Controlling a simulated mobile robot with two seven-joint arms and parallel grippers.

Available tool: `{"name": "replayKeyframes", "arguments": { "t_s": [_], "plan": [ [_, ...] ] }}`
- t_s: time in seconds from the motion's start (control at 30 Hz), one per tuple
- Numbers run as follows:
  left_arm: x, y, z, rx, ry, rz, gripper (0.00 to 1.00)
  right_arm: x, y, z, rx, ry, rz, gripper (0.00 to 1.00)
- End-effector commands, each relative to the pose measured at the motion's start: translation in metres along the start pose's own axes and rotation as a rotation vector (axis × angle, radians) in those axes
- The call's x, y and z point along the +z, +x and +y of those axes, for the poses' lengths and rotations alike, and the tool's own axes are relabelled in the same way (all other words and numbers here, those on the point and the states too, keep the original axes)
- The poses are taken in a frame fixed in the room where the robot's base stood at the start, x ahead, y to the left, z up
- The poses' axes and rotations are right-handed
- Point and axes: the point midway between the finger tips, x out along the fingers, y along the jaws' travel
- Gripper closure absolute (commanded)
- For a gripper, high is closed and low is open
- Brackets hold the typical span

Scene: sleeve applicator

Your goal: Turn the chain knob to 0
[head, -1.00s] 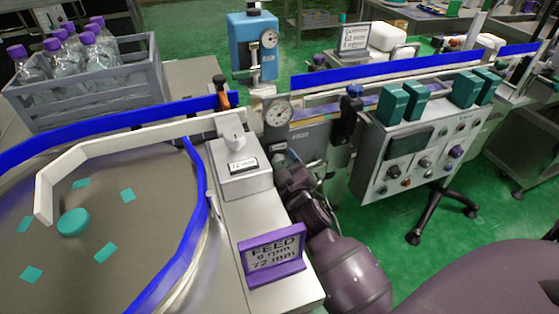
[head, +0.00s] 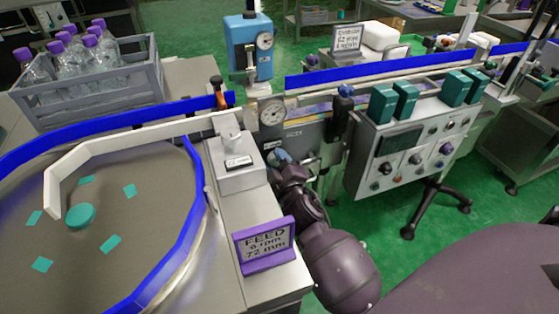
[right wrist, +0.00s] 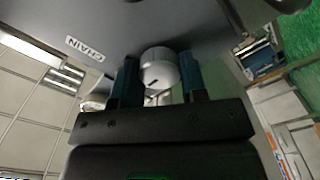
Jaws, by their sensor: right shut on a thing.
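The chain knob (right wrist: 159,68) is a pale round knob with a dark pointer mark, seen in the right wrist view below a panel lettered CHAIN (right wrist: 85,49). My right gripper (right wrist: 159,76) has one blue-tipped finger on each side of the knob and is shut on it. The scale numbers around the knob are not readable. My left gripper is not in view.
A purple FEED sign (head: 264,245) stands on the metal ledge left of my right arm. A control box (head: 418,150) with several knobs is to the right. The round turntable (head: 150,200) with teal pieces is at left.

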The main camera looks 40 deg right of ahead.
Motion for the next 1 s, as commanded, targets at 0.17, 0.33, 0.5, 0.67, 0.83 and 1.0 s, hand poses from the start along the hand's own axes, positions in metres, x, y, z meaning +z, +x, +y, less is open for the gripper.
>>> {"name": "replayKeyframes", "arguments": {
  "t_s": [0.17, 0.33, 0.5, 0.67, 0.83, 1.0],
  "plan": [
    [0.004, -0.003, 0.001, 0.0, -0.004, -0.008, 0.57, -0.001, 0.001, 0.001, 0.002, -0.054, 0.001, 0.84],
    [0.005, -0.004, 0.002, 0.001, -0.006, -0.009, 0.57, 0.0, 0.0, 0.001, 0.002, -0.053, 0.001, 0.84],
    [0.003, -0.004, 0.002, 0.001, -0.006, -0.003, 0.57, 0.0, 0.0, 0.0, 0.002, -0.052, 0.001, 0.42],
    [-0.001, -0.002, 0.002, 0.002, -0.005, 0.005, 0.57, 0.0, 0.0, 0.0, 0.001, -0.051, 0.001, 0.35],
    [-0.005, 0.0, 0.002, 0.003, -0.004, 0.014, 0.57, 0.0, 0.0, 0.0, 0.001, -0.05, 0.001, 0.35],
    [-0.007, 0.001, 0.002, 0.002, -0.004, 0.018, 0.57, 0.0, 0.0, 0.001, 0.001, -0.05, 0.001, 0.35]
  ]
}}
